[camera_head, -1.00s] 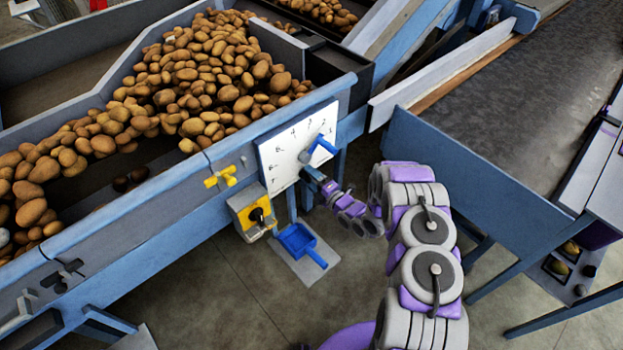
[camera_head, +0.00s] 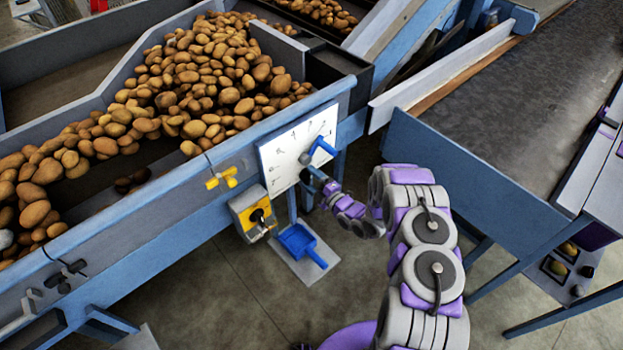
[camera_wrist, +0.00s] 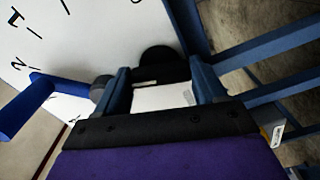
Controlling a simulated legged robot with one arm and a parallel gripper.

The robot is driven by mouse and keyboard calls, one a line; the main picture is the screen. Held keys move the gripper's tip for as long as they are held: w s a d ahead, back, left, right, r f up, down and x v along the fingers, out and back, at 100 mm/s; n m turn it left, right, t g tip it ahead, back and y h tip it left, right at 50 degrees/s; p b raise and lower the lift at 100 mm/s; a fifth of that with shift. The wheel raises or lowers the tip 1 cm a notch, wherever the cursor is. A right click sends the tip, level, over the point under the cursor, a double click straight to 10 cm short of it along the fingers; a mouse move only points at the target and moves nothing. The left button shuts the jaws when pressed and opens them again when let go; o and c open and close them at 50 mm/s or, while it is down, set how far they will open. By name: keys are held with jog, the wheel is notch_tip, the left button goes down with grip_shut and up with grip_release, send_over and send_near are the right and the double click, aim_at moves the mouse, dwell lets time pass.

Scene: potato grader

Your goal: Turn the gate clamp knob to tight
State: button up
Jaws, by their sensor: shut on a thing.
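A black round knob (camera_wrist: 158,56), which I take to be the gate clamp knob, sits at the edge of the white scale plate (camera_head: 285,160). In the wrist view my gripper (camera_wrist: 162,74) has its two blue fingers on either side of this knob and is shut on it. In the head view my gripper (camera_head: 311,179) is at the plate's lower right edge, and it mostly hides the knob. A blue lever (camera_head: 321,148) stands out from the plate just above my gripper; it also shows at the left of the wrist view (camera_wrist: 28,105).
A yellow wing knob (camera_head: 221,178) and a yellow box with a black knob (camera_head: 251,212) are on the machine's side, left of the plate. Potatoes (camera_head: 190,85) fill the hopper. A conveyor (camera_head: 520,90) stands at right.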

jog(key=m, duration=0.2)
jog(key=m+p, duration=0.1)
jog(key=shift+s+f+m, duration=0.15)
jog(key=shift+f+m, duration=0.05)
jog(key=shift+m, duration=0.2)
jog(key=m+p, duration=0.1)
jog(key=m, duration=0.2)
jog(key=shift+m, duration=0.3)
jog(key=m, duration=0.3)
jog(key=shift+m+p, duration=0.3)
jog(key=shift+p, duration=0.05)
jog(key=shift+m+p, duration=0.3)
jog(key=shift+m, duration=1.5)
jog(key=o, duration=0.8)
jog(key=shift+c, duration=0.2)
jog(key=shift+o, duration=1.4)
jog(key=shift+r, duration=0.1)
